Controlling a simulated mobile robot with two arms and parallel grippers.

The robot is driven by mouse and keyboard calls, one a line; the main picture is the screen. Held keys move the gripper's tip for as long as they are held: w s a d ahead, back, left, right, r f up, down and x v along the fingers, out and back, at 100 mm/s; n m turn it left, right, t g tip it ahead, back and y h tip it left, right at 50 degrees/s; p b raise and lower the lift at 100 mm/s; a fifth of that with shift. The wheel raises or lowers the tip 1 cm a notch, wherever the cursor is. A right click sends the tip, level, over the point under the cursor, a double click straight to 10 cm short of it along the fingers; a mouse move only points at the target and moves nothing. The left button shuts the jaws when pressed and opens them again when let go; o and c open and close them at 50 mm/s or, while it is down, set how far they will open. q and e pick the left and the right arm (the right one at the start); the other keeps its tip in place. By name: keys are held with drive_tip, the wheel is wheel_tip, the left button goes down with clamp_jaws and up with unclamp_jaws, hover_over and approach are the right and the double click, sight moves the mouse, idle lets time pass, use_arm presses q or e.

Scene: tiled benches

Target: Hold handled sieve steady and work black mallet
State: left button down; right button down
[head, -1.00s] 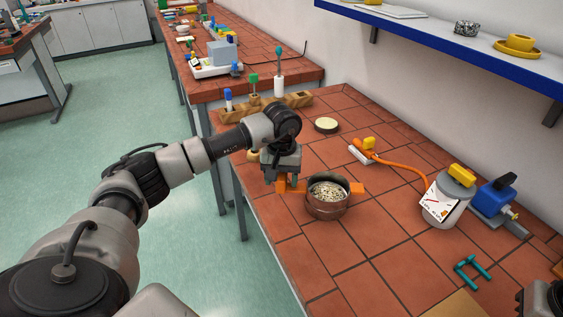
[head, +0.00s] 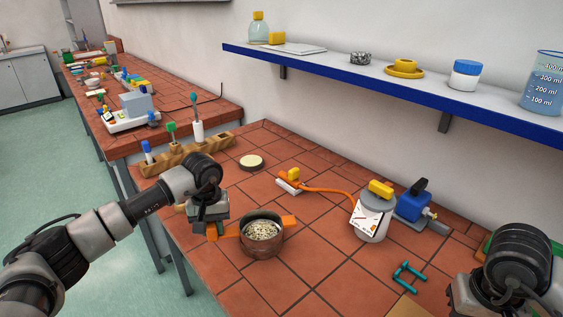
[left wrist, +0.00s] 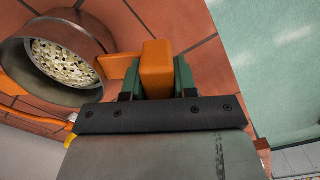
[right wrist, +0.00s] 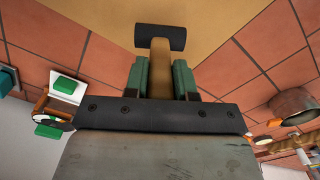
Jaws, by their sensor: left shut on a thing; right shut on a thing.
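The handled sieve (head: 263,250) is a round brown pot-like vessel with orange handles and pale granules inside. It stands on the tiled bench. My left gripper (head: 213,232) is shut on its left orange handle, and the left wrist view shows the handle (left wrist: 157,68) between the green fingers. The black mallet shows in the right wrist view with a black head (right wrist: 160,37) and a tan handle. My right gripper (right wrist: 160,82) is shut on that handle, with the head beyond the fingertips. In the head view the right arm is at the lower right, and its fingers and the mallet are hidden.
A tan board (head: 408,308) lies at the front edge, with a teal bracket (head: 407,274) behind it. A grey canister (head: 372,219) with a gauge, a blue device (head: 412,203) and an orange hose stand behind. A round pale-topped disc (head: 251,162) lies farther back. Tiles right of the sieve are clear.

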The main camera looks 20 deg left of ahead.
use_arm(q)
drive_tip(key=c, duration=0.8)
unclamp_jaws()
drive_tip(key=shift+r, duration=0.1)
